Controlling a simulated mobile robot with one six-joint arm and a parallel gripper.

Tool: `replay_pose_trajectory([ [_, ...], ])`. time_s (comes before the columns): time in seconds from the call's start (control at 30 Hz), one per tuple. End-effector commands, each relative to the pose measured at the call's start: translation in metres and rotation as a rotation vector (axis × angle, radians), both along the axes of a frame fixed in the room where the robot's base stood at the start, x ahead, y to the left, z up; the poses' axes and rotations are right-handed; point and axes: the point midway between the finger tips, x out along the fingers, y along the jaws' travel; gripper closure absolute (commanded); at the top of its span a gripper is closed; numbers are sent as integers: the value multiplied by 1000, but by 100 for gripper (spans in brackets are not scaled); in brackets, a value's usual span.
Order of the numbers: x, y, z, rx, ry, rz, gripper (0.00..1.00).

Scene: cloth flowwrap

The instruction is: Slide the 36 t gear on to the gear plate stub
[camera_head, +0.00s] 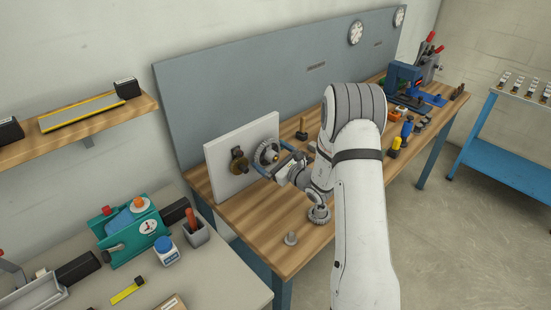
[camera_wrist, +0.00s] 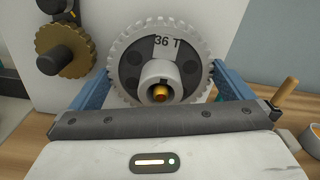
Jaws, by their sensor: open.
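The 36 t gear (camera_wrist: 126,48) is a light grey toothed wheel with a dark face and a "36 T" label. It stands upright against the white gear plate (camera_wrist: 210,15), facing my wrist camera. A brass-coloured stub end (camera_wrist: 160,92) shows inside its hub, so the gear is around the stub; how far on it sits I cannot tell. My gripper (camera_wrist: 160,85) is open, with one blue finger on each side of the gear; whether they touch its rim is unclear. In the head view the gear (camera_head: 266,153) is at the plate (camera_head: 222,160), with my gripper (camera_head: 272,165) in front.
A brass gear (camera_wrist: 68,52) with a dark hub is on the plate to the left, close to the grey gear. A wooden-handled tool (camera_head: 302,128) stands right of the plate.

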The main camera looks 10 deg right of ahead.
Motion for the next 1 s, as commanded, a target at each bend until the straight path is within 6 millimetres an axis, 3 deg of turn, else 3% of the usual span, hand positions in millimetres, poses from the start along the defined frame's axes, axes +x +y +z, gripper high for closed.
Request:
replay_pose_trajectory([
  [0.17,0,0,0,0,0,0,2],
  [0.63,0,0,0,-1,-1,-1,40],
  [0.67,0,0,0,-1,-1,-1,8],
  [0.9,0,0,0,-1,-1,-1,27],
  [1.0,0,0,1,0,-3,0,31],
])
